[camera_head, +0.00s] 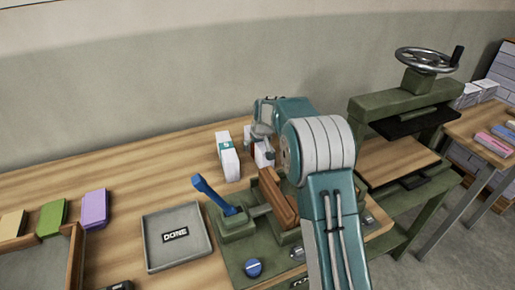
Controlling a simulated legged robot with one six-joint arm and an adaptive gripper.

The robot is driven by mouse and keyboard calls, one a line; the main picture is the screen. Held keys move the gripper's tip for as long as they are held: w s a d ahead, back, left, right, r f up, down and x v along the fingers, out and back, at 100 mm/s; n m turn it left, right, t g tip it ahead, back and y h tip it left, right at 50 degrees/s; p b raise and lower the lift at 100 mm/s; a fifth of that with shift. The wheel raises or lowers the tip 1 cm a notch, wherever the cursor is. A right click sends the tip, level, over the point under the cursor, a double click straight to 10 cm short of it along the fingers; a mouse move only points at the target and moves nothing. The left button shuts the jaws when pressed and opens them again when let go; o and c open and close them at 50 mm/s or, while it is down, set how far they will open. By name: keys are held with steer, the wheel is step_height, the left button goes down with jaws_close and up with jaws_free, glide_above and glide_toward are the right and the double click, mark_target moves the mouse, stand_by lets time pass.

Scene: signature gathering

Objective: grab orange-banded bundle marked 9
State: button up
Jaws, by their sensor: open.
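A white bundle (263,158) stands near the back of the wooden table, partly hidden behind my gripper and arm. A small reddish-orange strip shows at its left edge; no number is readable on it. My gripper (261,142) is open, directly over or around the upper part of this bundle; I cannot tell whether the fingers touch it. A second white bundle with a teal band (228,158) stands just left of it, with a gap between them.
A green fixture with a blue lever (209,195) stands in front. A grey DONE tray (174,258) lies left of it. Purple (95,208), green (51,217) and tan blocks sit farther left. A green handwheel press (405,103) stands right, beside another table with bundles.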

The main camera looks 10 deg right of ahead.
steer(key=shift+d, duration=0.1)
steer(key=shift+c, duration=0.3)
steer(key=shift+s, duration=0.1)
steer(key=c, duration=1.1)
steer(key=shift+f, duration=0.1)
steer(key=shift+c, duration=0.2)
